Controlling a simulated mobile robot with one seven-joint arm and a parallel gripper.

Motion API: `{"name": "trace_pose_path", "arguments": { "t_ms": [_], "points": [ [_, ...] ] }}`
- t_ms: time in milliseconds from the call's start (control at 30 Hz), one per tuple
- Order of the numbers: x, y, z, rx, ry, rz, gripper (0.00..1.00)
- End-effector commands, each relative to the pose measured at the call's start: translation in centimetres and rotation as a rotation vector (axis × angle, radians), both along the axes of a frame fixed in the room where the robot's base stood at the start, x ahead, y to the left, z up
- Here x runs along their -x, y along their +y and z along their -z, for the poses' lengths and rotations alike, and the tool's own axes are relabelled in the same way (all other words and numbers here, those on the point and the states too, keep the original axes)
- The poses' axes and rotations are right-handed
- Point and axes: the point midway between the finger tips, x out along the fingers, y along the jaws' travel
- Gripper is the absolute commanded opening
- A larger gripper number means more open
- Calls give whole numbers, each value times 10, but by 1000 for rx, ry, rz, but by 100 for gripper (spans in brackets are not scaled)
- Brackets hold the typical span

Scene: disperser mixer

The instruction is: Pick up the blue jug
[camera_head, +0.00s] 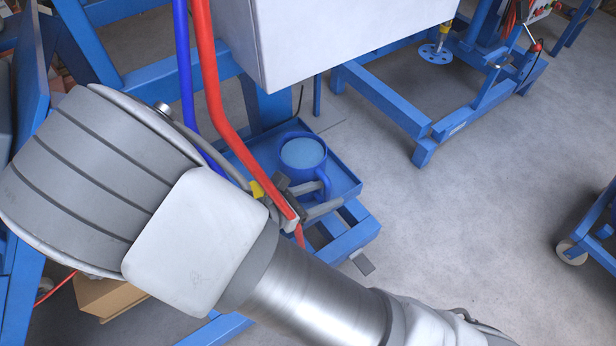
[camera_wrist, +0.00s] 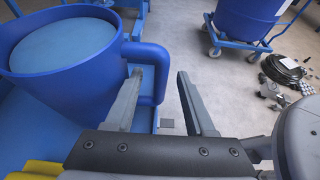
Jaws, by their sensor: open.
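The blue jug (camera_head: 303,172) stands upright on a blue tray (camera_head: 346,178), filled to near its rim with something lighter blue. Its handle points toward my gripper (camera_head: 318,198). In the wrist view the jug (camera_wrist: 75,90) fills the left side. My gripper (camera_wrist: 160,75) is open there, its fingers pointing at the handle (camera_wrist: 160,70). The handle's outer bar shows between the two fingers. The left finger overlaps the handle's opening, and the right finger is apart from the bar. I cannot tell how deep the fingers reach. Part of the handle is hidden by the left finger.
A white cabinet (camera_head: 340,35) hangs close above and behind the jug. Red (camera_head: 207,70) and blue (camera_head: 184,75) hoses run in front of the blue frame. A blue drum on a wheeled dolly (camera_wrist: 240,42) and a black cable coil (camera_wrist: 283,68) stand beyond.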

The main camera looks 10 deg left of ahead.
Motion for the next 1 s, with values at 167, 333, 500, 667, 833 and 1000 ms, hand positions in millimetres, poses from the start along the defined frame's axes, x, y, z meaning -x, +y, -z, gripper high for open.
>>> {"name": "trace_pose_path", "arguments": {
  "t_ms": [167,333,500,667,833,1000],
  "points": [
    [-20,-18,11,1,-2,2,55],
    [-28,-24,14,0,0,-1,55],
    [-28,-24,13,-1,-1,-1,55],
    [-28,-24,13,-1,-1,-1,31],
    [-28,-24,13,-1,-1,-1,1],
    [-28,-24,13,-1,-1,-1,0]
  ]
}}
